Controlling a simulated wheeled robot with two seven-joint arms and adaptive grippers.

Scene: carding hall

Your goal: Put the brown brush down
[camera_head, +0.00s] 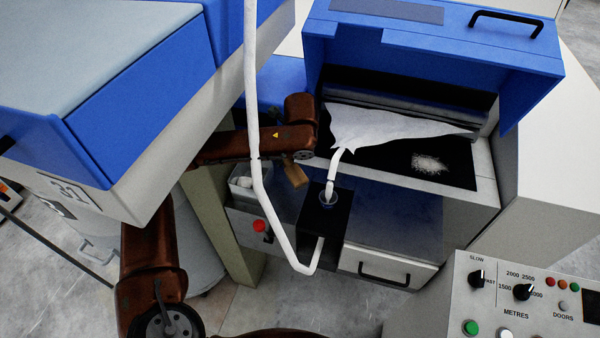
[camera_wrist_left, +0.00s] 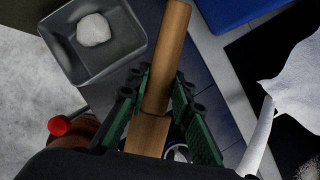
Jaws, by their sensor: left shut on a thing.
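The brown brush (camera_head: 295,174) shows as a short wooden piece below my left wrist in the head view. In the left wrist view the brown brush (camera_wrist_left: 166,60) is a long wooden bar running up the picture between green fingers. My left gripper (camera_wrist_left: 157,95) is shut on it. In the head view the fingers are mostly hidden by my wrist. The brush is over the area between the grey tray (camera_head: 234,197) and the black box (camera_head: 338,222). I cannot tell whether it touches anything below. My right gripper is not in view.
The grey tray, also in the left wrist view (camera_wrist_left: 54,50), holds white fluff. A red button (camera_head: 259,225) is below it. A white sliver (camera_head: 345,160) runs from a web (camera_head: 390,128) to the black box. A blue hood (camera_head: 440,55) stands open behind; a control panel (camera_head: 520,300) is front right.

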